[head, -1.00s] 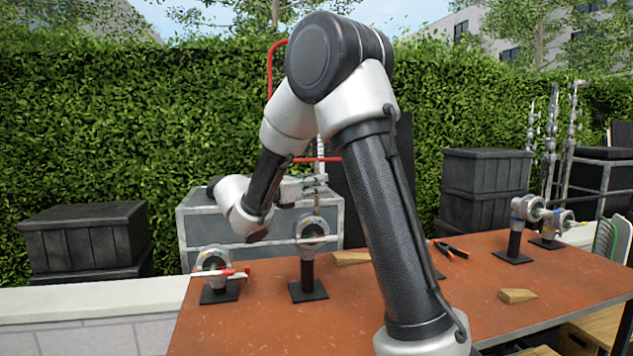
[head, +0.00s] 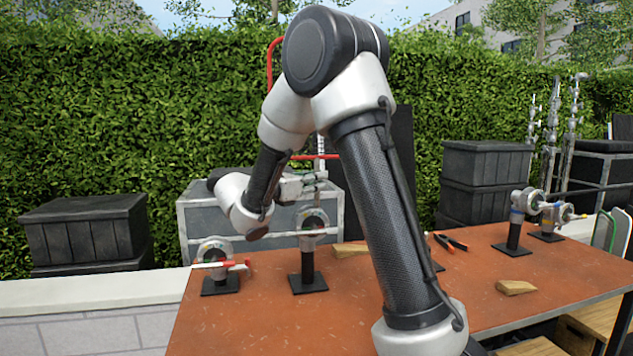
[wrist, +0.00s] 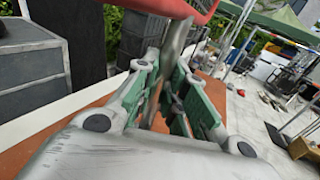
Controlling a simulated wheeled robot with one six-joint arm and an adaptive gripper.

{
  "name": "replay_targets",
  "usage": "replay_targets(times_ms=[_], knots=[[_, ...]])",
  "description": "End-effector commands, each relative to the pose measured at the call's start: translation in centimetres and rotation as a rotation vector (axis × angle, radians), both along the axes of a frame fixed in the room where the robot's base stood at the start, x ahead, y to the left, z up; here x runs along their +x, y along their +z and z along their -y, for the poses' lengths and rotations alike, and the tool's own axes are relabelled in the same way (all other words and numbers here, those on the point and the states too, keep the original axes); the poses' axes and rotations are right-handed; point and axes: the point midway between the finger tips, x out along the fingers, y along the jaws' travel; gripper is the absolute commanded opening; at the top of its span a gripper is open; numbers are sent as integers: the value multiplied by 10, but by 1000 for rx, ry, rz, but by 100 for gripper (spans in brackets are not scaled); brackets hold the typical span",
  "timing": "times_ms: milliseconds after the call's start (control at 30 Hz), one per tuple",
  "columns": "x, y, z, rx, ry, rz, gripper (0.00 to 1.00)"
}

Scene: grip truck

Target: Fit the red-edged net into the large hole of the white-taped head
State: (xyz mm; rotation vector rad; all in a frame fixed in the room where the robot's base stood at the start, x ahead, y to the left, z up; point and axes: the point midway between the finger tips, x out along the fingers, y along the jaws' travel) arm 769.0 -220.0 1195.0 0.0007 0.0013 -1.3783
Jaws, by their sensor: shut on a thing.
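The red-edged net shows in the head view as a red tube frame (head: 271,68), partly hidden behind my arm. A dark panel stands behind my arm there. My gripper (head: 304,185) is shut on the net's metal shaft, above the back of the table. In the wrist view, the green-padded fingers (wrist: 172,95) close around the grey shaft (wrist: 172,55), below the red edge (wrist: 165,7). A round metal head (head: 313,220) on a black post stands just below the gripper. Another head (head: 213,250) stands to its left. I cannot make out white tape on either.
Black cases (head: 85,235) and a hedge are behind. The table's front left is clear.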

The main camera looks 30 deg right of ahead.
Motion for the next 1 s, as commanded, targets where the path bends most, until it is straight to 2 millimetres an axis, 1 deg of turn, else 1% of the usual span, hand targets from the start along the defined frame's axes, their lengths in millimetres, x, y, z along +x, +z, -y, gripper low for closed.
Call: replay_targets(times_ms=[267,1000], knots=[[0,-8,0,0,0,0,0],[0,-38,0,0,0,-1,0]])
